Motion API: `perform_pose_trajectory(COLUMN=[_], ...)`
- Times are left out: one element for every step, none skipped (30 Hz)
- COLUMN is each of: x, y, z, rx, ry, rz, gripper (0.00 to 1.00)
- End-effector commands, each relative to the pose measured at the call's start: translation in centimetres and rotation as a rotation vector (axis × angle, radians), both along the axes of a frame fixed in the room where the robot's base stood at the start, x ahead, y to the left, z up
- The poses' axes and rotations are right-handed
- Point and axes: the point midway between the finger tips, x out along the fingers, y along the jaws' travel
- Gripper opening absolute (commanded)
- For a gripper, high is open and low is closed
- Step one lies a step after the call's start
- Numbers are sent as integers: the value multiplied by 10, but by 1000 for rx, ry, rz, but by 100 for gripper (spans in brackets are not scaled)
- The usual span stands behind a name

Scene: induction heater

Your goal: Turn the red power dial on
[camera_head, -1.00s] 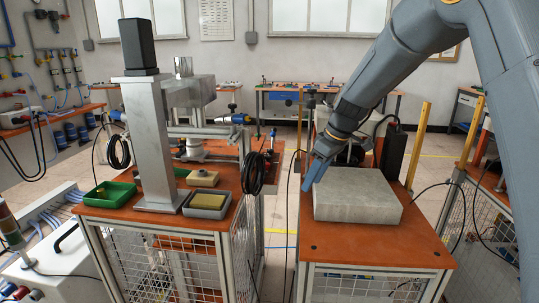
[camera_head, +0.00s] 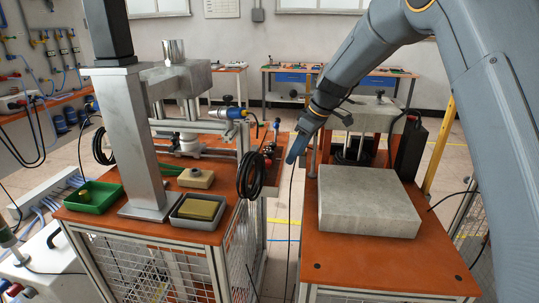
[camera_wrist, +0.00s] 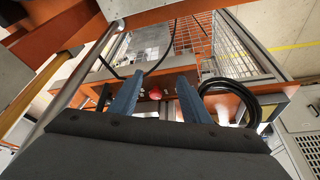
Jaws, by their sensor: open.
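The red power dial (camera_wrist: 155,93) shows in the wrist view between my two blue fingers, on a panel at the edge of an orange bench. In the head view a small red spot (camera_head: 268,161), probably the same dial, is on the side panel of the left bench, behind the coiled black cable. My gripper (camera_head: 294,150) is to the right of that panel, over the gap between the benches. In the wrist view my gripper (camera_wrist: 156,84) is open and empty, its fingers either side of the dial in the picture. I cannot tell the distance between them.
A black cable coil (camera_head: 251,176) hangs on the left bench, close to the panel; it shows right of my fingers in the wrist view (camera_wrist: 240,95). A grey block (camera_head: 368,205) lies on the right bench (camera_head: 385,262). A narrow floor gap separates the benches.

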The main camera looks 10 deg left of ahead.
Motion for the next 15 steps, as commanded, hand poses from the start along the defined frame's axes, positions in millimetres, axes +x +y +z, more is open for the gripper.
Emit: perform_pose_trajectory(x=[3, 5, 7, 9, 12, 14, 16, 18, 21, 23, 24, 27, 27, 28, 28], y=[11, 17, 25, 30, 36, 44, 49, 55, 63, 69, 75, 82, 83, 84, 86], z=[1, 1, 1, 1, 1, 1, 1, 1, 1, 1, 1, 1, -4, -11, -17], rx=[0, -1, 0, -1, -1, -1, -1, 0, 0, 0, 0, 0, -1, -2, -2], ry=[0, 1, -1, 1, 0, -1, 1, -1, 0, -1, -1, 0, 2, 3, 3], rz=[3, 3, 4, 4, 3, 5, 4, 4, 5, 5, 5, 5, 4, 2, 2], gripper=[43, 43, 43, 43, 43, 43, 43, 43, 43, 43, 43, 43, 43, 43, 43])
